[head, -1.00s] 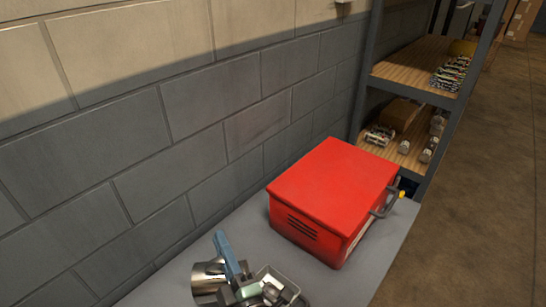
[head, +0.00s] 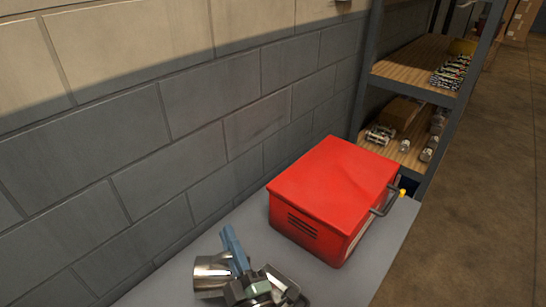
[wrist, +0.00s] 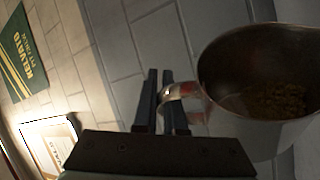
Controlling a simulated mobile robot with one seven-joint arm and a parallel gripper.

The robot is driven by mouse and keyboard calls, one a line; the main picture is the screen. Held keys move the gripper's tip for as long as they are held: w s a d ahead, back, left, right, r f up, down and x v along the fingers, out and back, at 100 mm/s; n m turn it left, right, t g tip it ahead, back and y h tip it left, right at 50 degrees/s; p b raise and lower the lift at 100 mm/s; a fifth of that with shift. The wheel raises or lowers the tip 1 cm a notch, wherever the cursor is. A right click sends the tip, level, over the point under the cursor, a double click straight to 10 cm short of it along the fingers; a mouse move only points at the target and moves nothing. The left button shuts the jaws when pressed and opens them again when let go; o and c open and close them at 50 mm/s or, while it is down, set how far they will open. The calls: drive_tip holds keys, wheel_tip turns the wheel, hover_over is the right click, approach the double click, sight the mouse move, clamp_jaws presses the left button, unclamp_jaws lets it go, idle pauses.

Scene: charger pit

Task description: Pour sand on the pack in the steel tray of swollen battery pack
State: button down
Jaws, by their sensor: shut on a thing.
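A shiny metal jug (head: 212,276) is at the bottom of the head view, over the grey tabletop. In the wrist view the jug (wrist: 262,118) shows its open mouth, with brown sand (wrist: 275,100) lying inside toward the right. My gripper (wrist: 158,85) has its dark fingers shut on the jug's handle (wrist: 185,95). My gripper also shows in the head view as a blue-grey finger (head: 234,248) beside the jug. The jug looks tilted; I see no sand leaving it. I cannot make out the steel tray or the battery pack in the current frames.
A red metal box (head: 335,195) with a side handle stands on the grey table (head: 345,283), right of my gripper. A block wall (head: 180,150) runs along the table's left side. A shelf rack (head: 412,75) with small items stands behind the box. Open floor lies right.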

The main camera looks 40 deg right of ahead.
drive_tip(key=shift+s+d+f+m+b, duration=0.1)
drive_tip(key=shift+s+d+m+b, duration=0.45)
drive_tip(key=shift+m, duration=0.25)
idle(0.4)
drive_tip(key=shift+s+d+r+m+h+b, duration=0.35)
drive_tip(key=shift+d+m+h, duration=0.2)
drive_tip(key=shift+m, duration=0.25)
drive_tip(key=shift+s+d+r+m+h+b, duration=0.1)
drive_tip(key=shift+s+d+r+m+h, duration=0.1)
drive_tip(key=shift+s+d+m+h, duration=0.45)
idle(2.6)
